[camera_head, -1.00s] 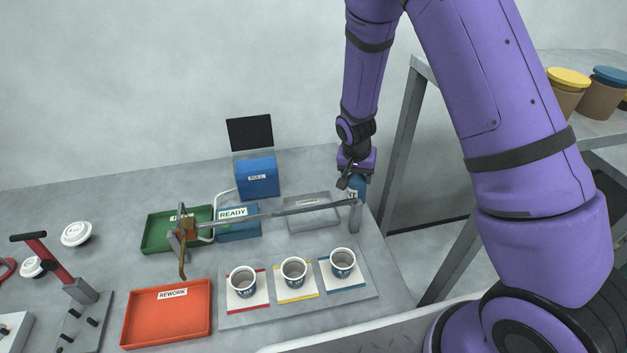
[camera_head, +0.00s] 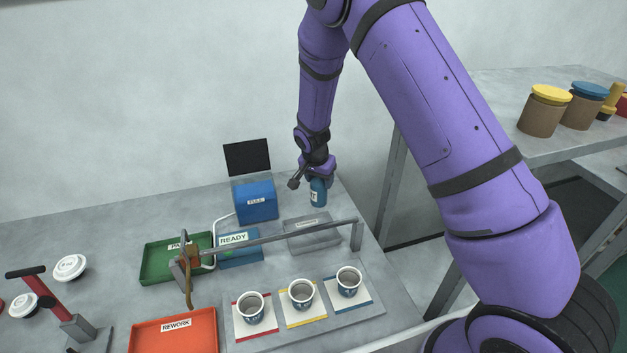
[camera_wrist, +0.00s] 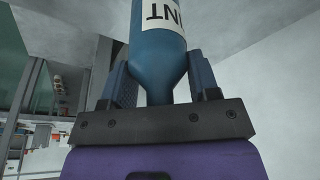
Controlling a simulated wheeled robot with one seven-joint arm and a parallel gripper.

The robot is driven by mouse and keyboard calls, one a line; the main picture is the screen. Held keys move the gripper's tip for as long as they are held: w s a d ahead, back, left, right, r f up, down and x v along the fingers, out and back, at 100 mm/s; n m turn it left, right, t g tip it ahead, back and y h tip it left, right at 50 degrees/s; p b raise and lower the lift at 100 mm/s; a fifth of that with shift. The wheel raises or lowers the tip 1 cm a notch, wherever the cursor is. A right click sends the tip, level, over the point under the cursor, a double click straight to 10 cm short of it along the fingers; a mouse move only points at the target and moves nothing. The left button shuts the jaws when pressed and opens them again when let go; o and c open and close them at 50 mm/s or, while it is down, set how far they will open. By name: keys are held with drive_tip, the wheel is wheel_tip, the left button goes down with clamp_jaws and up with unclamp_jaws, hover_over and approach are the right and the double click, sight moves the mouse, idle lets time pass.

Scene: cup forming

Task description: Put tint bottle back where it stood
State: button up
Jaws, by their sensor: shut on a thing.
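The tint bottle (camera_head: 317,194) is blue with a white label. In the head view it hangs upright below my gripper (camera_head: 316,178), near the back right of the table. In the wrist view the bottle (camera_wrist: 160,55) sits between the two fingers of my gripper (camera_wrist: 165,88), its label partly reading "INT". My gripper is shut on the bottle near its narrow end. Whether the bottle's base touches the table is hard to tell.
A blue box (camera_head: 256,203) with a dark raised lid stands left of the bottle. A grey tray (camera_head: 308,240) lies in front, crossed by a metal bar (camera_head: 290,236). Three cups stand on a board (camera_head: 375,303) further forward. A shelf (camera_head: 500,95) with lidded tubs is at right.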

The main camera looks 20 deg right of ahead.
sight(314, 179)
drive_tip(key=shift+w+a+f, duration=0.1)
drive_tip(key=shift+w+f, duration=0.9)
drive_tip(key=shift+w, duration=0.3)
drive_tip(key=shift+w+f, duration=0.95)
drive_tip(key=shift+w, duration=0.35)
drive_tip(key=shift+f, duration=0.1)
drive_tip(key=o, duration=1)
